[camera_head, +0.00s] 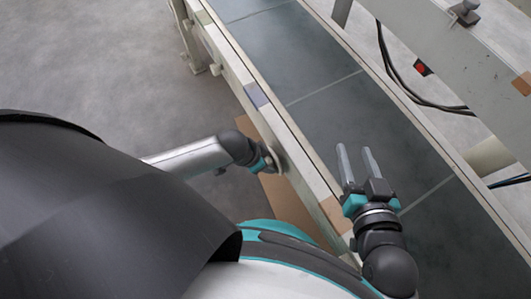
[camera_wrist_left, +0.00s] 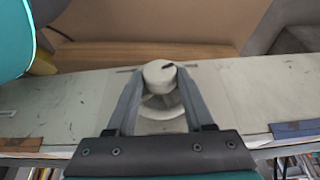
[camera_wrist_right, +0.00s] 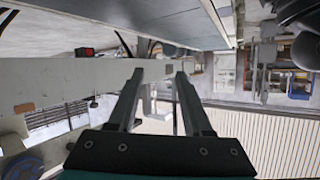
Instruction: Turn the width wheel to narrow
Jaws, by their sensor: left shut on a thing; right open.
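The width wheel (camera_wrist_left: 160,75) is a small pale round knob with a dark mark on its face, on the pale side rail of the conveyor. In the left wrist view it sits between the fingertips of my left gripper (camera_wrist_left: 158,80), which is shut on it. In the head view my left gripper (camera_head: 270,164) is against the outer side of the rail, and the wheel is mostly hidden there. My right gripper (camera_head: 357,163) is open and empty above the conveyor belt; its open fingers also show in the right wrist view (camera_wrist_right: 158,75).
The dark conveyor belt (camera_head: 325,95) runs diagonally between pale rails. A second pale beam (camera_head: 440,60) with a red switch (camera_head: 422,68) and black cables stands at the upper right. A brown cardboard-like sheet (camera_head: 287,205) lies below the near rail. Grey floor is clear at the upper left.

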